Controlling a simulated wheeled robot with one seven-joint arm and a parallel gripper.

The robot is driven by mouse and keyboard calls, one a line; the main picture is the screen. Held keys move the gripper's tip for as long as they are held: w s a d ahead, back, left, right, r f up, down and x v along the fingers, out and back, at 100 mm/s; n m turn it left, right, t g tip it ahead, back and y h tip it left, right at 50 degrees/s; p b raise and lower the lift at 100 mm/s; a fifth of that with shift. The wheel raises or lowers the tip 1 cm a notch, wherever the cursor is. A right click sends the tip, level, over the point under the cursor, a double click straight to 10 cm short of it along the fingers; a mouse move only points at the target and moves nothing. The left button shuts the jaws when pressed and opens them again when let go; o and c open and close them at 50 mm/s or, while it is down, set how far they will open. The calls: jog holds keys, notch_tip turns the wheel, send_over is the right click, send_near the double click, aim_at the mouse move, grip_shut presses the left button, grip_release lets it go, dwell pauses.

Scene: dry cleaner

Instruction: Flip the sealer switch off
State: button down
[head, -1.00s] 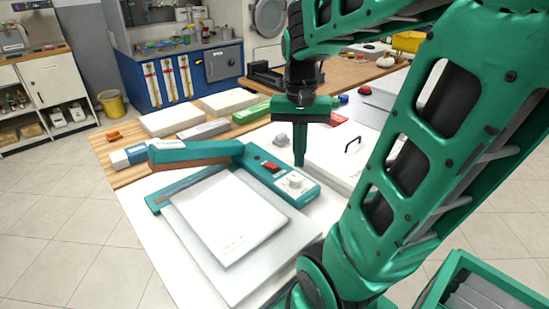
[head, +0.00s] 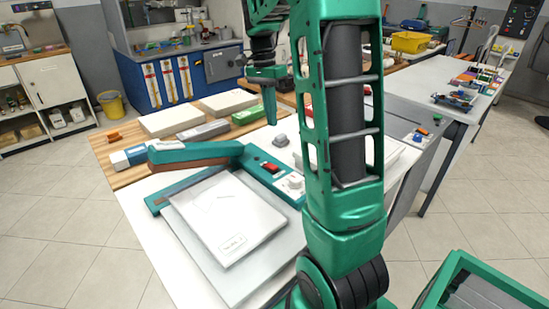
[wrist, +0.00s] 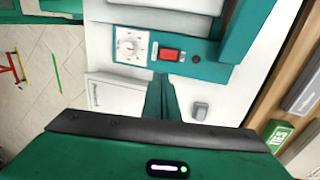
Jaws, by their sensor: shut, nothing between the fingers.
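The teal sealer (head: 195,153) stands on the white table with its long arm raised at an angle over its bed. Its control panel carries the red switch (head: 270,168), beside a white dial (head: 294,181). The wrist view also shows the red switch (wrist: 170,54) and the dial (wrist: 130,45). Which way the switch is tipped is too small to tell. My gripper (head: 270,121) is shut and empty, pointing down behind the panel in the head view. In the wrist view its fingers (wrist: 160,80) end just below the switch in the picture, seemingly apart from it.
A white packet (head: 228,215) lies on the sealer's bed. A grey knob-like object (head: 281,140) stands on the table close behind the panel. White boxes (head: 170,120) and a blue-and-white box (head: 133,155) lie on the wooden strip at the back left. My arm hides the table's right part.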

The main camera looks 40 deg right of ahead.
aim_at(271, 166)
jog(key=s+f, duration=0.1)
jog(key=f, duration=0.8)
jog(key=s+f, duration=0.1)
jog(key=f, duration=0.3)
jog(key=shift+s+f, duration=0.35)
